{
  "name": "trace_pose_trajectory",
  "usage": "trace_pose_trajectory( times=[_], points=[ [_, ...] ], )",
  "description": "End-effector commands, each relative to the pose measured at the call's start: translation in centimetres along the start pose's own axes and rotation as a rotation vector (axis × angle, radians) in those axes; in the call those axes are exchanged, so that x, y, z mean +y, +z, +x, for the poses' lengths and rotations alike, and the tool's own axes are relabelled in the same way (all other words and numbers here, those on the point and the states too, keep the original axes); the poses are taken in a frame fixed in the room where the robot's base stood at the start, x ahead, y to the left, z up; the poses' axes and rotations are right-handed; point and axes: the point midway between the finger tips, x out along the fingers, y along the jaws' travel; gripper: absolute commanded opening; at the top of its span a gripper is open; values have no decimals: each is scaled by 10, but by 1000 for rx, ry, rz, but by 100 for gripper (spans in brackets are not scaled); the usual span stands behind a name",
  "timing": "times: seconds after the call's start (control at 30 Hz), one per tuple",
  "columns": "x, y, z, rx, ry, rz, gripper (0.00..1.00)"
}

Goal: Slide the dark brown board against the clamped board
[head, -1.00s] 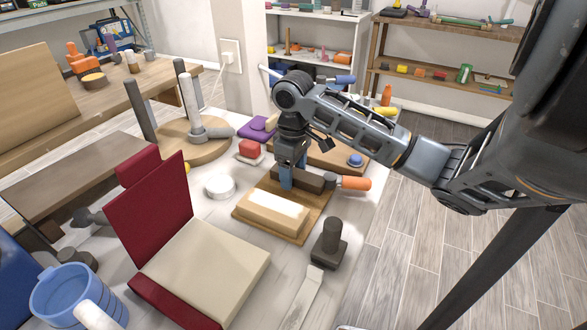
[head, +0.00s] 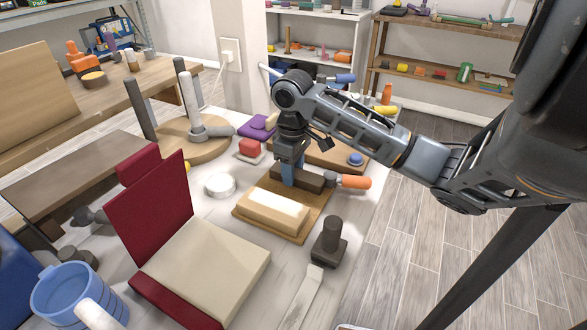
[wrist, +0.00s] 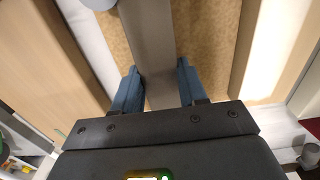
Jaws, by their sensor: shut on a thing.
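The dark brown board (head: 312,182) stands as a narrow bar at the back of a cork mat (head: 303,230). It also shows in the wrist view (wrist: 150,50), running between the fingers. My gripper (head: 288,173) comes down from above and is shut on this board, as its blue fingers (wrist: 158,90) show. A pale board (head: 272,212) lies on the mat on the near side; it appears to be the clamped board, though I see no clamp on it clearly. In the wrist view, a strip of bare cork separates the dark board from the pale board (wrist: 265,50).
An orange handle (head: 353,181) sticks out at the dark board's right end. A dark block-like tool (head: 329,243) stands to the near right. Another wooden board (head: 325,155) lies behind.

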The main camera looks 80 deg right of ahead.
Motion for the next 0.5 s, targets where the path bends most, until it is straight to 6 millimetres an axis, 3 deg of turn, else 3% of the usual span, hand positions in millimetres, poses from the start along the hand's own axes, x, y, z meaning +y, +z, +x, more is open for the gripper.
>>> trace_pose_trajectory(
  times=[0.5],
  points=[
    [-14, 0, 0, 1, -1, 0, 9]
  ],
)
